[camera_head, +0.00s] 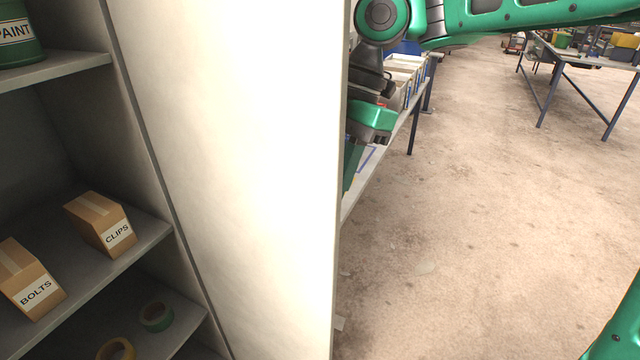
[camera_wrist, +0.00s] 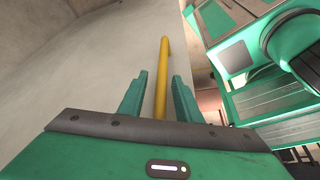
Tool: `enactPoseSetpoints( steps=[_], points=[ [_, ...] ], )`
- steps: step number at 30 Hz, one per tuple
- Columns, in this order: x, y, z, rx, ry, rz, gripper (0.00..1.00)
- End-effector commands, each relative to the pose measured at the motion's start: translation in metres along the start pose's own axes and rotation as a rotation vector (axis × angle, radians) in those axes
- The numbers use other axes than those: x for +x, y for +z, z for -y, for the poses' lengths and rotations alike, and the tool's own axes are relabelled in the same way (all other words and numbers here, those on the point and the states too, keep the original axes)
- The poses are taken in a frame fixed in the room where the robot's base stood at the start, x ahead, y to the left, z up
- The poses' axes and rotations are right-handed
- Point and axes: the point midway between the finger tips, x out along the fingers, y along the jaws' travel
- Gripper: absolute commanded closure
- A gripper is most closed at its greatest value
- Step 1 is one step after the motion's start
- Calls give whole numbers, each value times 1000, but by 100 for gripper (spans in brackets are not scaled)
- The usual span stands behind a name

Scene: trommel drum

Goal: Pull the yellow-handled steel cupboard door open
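The pale steel cupboard door (camera_head: 240,170) stands swung open in the head view, its flat inner face towards me. Its yellow bar handle (camera_wrist: 162,85) shows in the wrist view on the door's outer face (camera_wrist: 100,60); the door hides it in the head view. My gripper (camera_wrist: 160,75) has its two green fingers apart, one on each side of the handle, with a visible gap on both sides. In the head view my wrist (camera_head: 372,118) is at the door's free edge, and the fingertips are hidden behind the door.
The open cupboard's shelves (camera_head: 130,245) hold a BOLTS box (camera_head: 30,280), a CLIPS box (camera_head: 100,222), tape rolls (camera_head: 156,316) and a green paint tin (camera_head: 20,38). A bench with bins (camera_head: 405,75) stands behind the door. Floor to the right (camera_head: 480,210) is clear; a table (camera_head: 585,62) stands farther back.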

Motion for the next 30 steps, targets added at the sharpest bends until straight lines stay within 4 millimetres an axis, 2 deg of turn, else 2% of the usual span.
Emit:
enactPoseSetpoints(
  steps=[8,20,30],
  points=[
    [-4,1,0,1,-2,0,69],
    [-52,4,-3,0,0,1,69],
    [-62,3,-3,3,-5,0,69]
  ],
)
